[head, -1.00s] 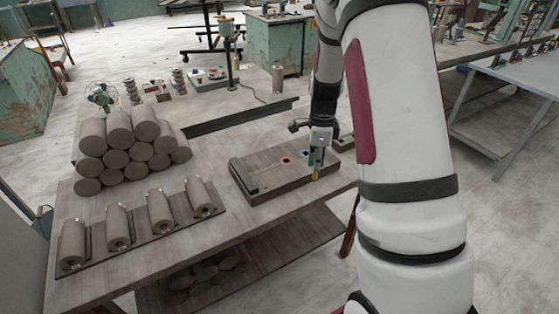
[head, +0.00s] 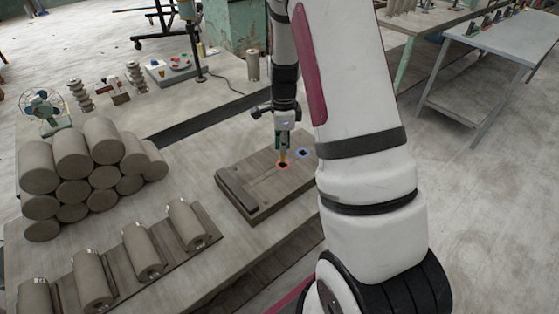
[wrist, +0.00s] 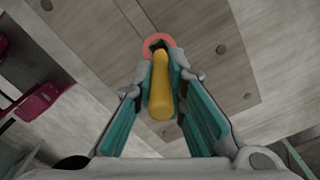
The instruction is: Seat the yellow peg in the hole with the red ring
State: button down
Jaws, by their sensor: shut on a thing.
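The yellow peg (wrist: 160,90) is held between the teal fingers of my gripper (wrist: 160,75) in the wrist view. Its far end points at the hole with the red ring (wrist: 150,41) and overlaps the near part of that hole. In the head view the peg (head: 283,156) hangs upright below my gripper (head: 283,148), its tip right over the red ring (head: 283,165). I cannot tell whether the tip is in the hole or just above it. The wooden board (head: 243,200) holding the hole lies on the table.
A hole with a blue ring (head: 303,153) is just right of the red one. Clay cylinders lie stacked (head: 75,175) at the left, with several more on a rack (head: 150,262) in front. A small fan (head: 42,108) stands behind the stack.

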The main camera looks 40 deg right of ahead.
aim_at(283, 162)
notch_tip(283, 162, down, 6)
jog(key=shift+r+b, duration=0.25)
jog(key=shift+b, duration=0.95)
jog(key=shift+s+a+f+b, duration=0.1)
jog(key=shift+f+b, duration=0.1)
jog(key=shift+f, duration=0.15)
jog(key=shift+s+f+b, duration=0.1)
jog(key=shift+f+b, duration=0.05)
jog(key=shift+f, duration=0.15)
jog(key=c, duration=1.6)
grip_release()
jog(key=shift+c, duration=0.2)
jog(key=shift+f, duration=0.15)
